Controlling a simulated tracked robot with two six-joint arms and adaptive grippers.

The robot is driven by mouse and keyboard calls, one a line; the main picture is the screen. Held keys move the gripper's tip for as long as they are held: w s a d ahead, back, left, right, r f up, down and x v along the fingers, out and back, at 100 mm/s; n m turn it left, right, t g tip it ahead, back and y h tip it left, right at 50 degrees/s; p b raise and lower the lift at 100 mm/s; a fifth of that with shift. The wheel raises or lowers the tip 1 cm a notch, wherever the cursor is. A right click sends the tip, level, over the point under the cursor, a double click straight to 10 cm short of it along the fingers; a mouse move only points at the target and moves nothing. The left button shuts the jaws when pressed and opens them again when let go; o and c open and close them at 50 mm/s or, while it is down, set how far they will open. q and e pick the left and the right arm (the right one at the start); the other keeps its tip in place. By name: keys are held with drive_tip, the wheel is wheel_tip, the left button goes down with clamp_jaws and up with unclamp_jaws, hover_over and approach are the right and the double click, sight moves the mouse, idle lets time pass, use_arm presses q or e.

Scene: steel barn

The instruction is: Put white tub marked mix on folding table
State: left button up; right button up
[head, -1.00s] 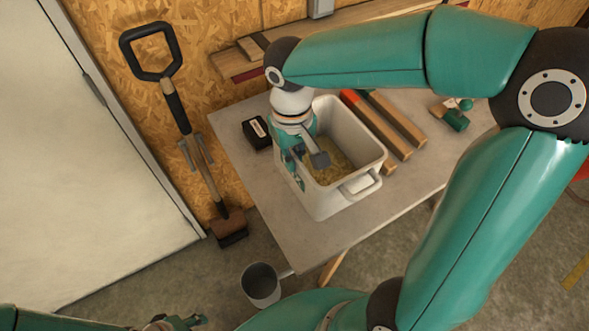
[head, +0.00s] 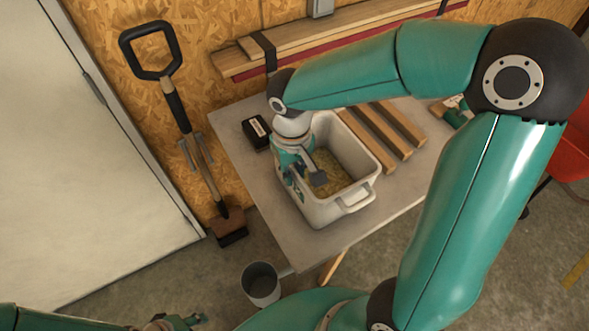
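The white tub (head: 357,203), with yellowish grainy stuff inside, is upright over the left part of the grey folding table (head: 241,165). Its base looks on or very near the tabletop; I cannot tell whether it touches. No marking shows on the sides I see. My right gripper (head: 306,180) points down at the tub's left wall, one dark finger pad inside the rim and the rest at the outer side, and looks shut on that wall. My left gripper (head: 182,322) is at the bottom edge, away from the table, partly cut off; its fingers are unclear.
A small black box (head: 256,132) stands behind the tub. Wooden blocks (head: 372,140) lie close to its right, and a green tool (head: 456,116) lies farther right. A grey bucket (head: 262,285) stands on the floor in front. A shovel (head: 190,130) leans on the wall.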

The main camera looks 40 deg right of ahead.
drive_tip(key=shift+o, duration=0.6)
drive_tip(key=shift+r, duration=0.15)
wheel_tip(320, 180, up, 12)
drive_tip(key=shift+a, duration=0.15)
idle(0.4)
